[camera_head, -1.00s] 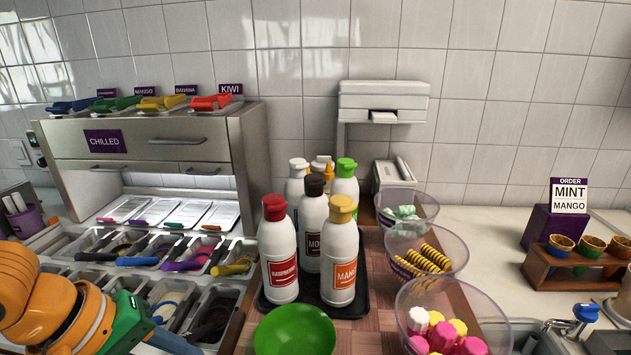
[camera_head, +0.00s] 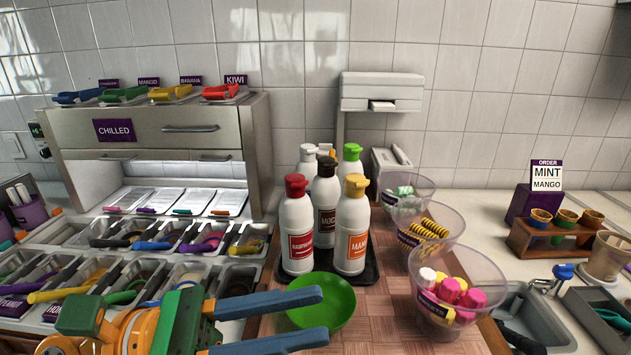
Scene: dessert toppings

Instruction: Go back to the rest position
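My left gripper (camera_head: 318,318) reaches in from the bottom left in the head view. Its two blue fingers are apart, with nothing between them, so it is open and empty. The fingertips are just in front of a green bowl (camera_head: 340,296) and overlap its near left side in the picture; I cannot tell whether they touch. The bowl looks empty and sits on a wooden board (camera_head: 385,325). My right gripper is not in view.
Sauce bottles (camera_head: 352,225) stand upright on a black tray (camera_head: 372,270) behind the bowl. Clear bowls of toppings (camera_head: 468,262) line the board's right side. Topping bins (camera_head: 75,270) fill the left. An order sign (camera_head: 546,175) and cup rack (camera_head: 550,245) stand at right.

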